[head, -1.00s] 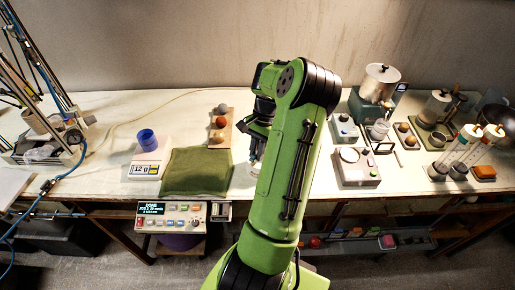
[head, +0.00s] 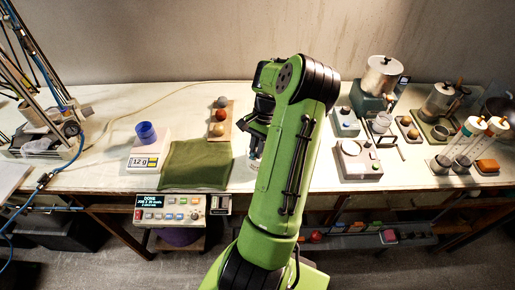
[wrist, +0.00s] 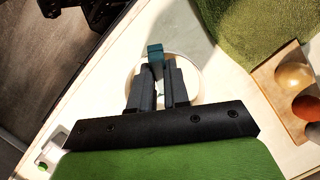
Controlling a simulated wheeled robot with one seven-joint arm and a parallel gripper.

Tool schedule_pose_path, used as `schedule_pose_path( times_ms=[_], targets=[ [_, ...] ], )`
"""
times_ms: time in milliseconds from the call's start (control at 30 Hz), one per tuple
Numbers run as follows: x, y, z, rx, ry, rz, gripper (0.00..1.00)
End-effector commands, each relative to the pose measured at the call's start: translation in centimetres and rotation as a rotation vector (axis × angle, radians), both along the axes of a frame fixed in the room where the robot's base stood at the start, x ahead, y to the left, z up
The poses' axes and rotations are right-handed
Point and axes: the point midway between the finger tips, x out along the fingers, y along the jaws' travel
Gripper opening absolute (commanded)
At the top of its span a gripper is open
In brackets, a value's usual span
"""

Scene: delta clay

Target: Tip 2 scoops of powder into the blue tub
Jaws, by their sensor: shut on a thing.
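The blue tub (head: 146,133) stands upright on a white scale (head: 146,160) left of the green cloth; the scale reads 12 g. My gripper (head: 256,146) is right of the cloth, low over the bench and partly hidden by my arm. In the wrist view, my gripper (wrist: 157,88) is shut on a small teal piece (wrist: 155,53) that looks like a scoop handle. A round pale dish (wrist: 187,66) lies beneath the fingers. The scoop's bowl and any powder are hidden.
A green cloth (head: 196,164) lies between the tub and my gripper. A wooden board (head: 231,113) with several balls stands behind it. A device (head: 358,161) with a round plate and other lab gear crowd the right side. A control panel (head: 169,209) hangs at the front edge.

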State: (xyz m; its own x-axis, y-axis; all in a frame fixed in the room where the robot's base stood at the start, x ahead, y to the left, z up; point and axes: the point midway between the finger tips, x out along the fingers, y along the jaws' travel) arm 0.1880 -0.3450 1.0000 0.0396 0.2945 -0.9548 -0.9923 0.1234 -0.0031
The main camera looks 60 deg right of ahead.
Motion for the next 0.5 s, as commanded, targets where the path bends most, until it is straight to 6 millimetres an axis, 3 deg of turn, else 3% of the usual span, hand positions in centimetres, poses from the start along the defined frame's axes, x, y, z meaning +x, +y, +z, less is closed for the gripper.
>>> schedule_pose_path(
  times_ms=[167, 500],
  targets=[
    [-0.3, 0.2, -0.2, 0.008, 0.008, -0.003, 0.00],
    [-0.2, 0.1, 3.3, 0.004, 0.005, -0.001, 0.00]
  ],
)
